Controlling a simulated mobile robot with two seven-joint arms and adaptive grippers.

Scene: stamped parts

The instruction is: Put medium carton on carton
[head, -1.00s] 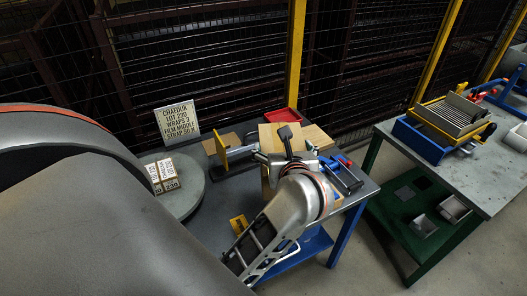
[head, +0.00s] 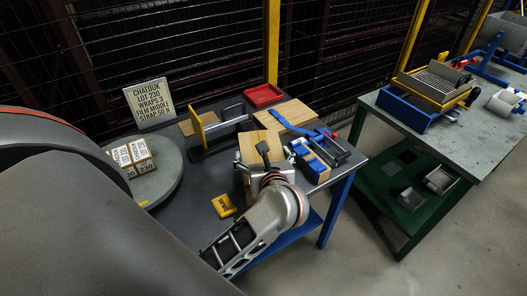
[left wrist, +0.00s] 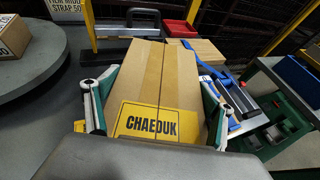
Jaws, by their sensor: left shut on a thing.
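My left gripper (head: 262,160) is shut on a brown carton (head: 253,143), gripping it by two opposite sides. In the left wrist view the held carton (left wrist: 160,80) fills the middle, with a tape seam along it and a yellow CHAEDUK label at its near end. The gripper's green-padded fingers (left wrist: 152,108) lie along both sides. Small labelled cartons (head: 130,158) sit side by side on the grey round table (head: 165,185) at the left; one carton (left wrist: 12,37) shows at the wrist view's left edge. Whether the held carton touches the table below is hidden. My right gripper is not in view.
A flat tan box or board (head: 290,115), a red tray (head: 264,95), a yellow upright plate (head: 197,130) and a blue clamp device (head: 312,160) crowd the dark table. A yellow card (head: 223,206) lies near its front. A lettered sign (head: 150,104) stands behind the round table.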

